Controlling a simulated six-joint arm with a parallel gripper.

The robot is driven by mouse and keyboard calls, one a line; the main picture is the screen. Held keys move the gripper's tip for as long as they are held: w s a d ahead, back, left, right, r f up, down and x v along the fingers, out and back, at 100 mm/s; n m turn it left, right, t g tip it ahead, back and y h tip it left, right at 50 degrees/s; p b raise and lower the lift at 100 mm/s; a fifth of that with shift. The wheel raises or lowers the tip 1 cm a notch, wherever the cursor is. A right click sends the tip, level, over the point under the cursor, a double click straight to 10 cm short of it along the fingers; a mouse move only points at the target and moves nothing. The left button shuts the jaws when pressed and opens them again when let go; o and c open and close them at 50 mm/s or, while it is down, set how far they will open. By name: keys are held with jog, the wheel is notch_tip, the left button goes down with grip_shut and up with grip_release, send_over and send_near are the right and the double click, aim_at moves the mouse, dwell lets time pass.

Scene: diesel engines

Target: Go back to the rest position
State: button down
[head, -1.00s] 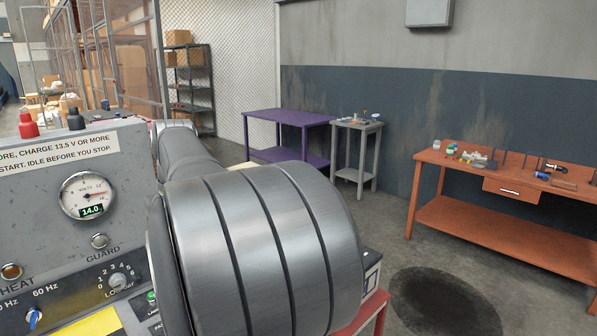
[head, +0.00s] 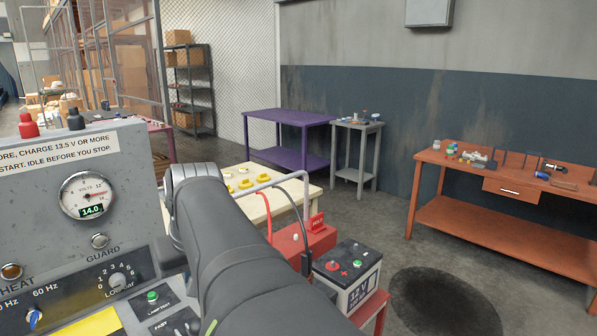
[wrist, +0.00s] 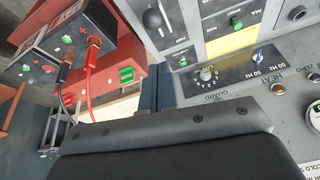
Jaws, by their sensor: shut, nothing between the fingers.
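My gripper (wrist: 157,88) shows in the wrist view as a dark body across the bottom with narrow dark fingers pointing up from it. The fingers are together and hold nothing. They are close to the grey control panel (wrist: 240,97) and a red box (wrist: 125,55); I cannot tell any contact. In the head view my arm crosses the middle foreground, and my gripper is hidden there. The control panel (head: 125,190) stands at the left, with a voltmeter (head: 87,195) reading 14.0.
A battery (head: 347,272) and a red box (head: 305,240) with cables stand right of my arm. Behind is a cream table (head: 262,205) with yellow parts. A purple bench (head: 290,118), a grey stand (head: 357,128) and an orange workbench (head: 470,165) are farther off. Floor between is open.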

jog(key=shift+s+d+f+t+y, duration=0.2)
jog(key=shift+s+d+f+t, duration=0.2)
jog(key=shift+s, duration=0.25)
jog(key=shift+s+d+f+t+y, duration=0.2)
jog(key=shift+s+d+f+t, duration=0.15)
jog(key=shift+s, duration=0.25)
dwell(0.8)
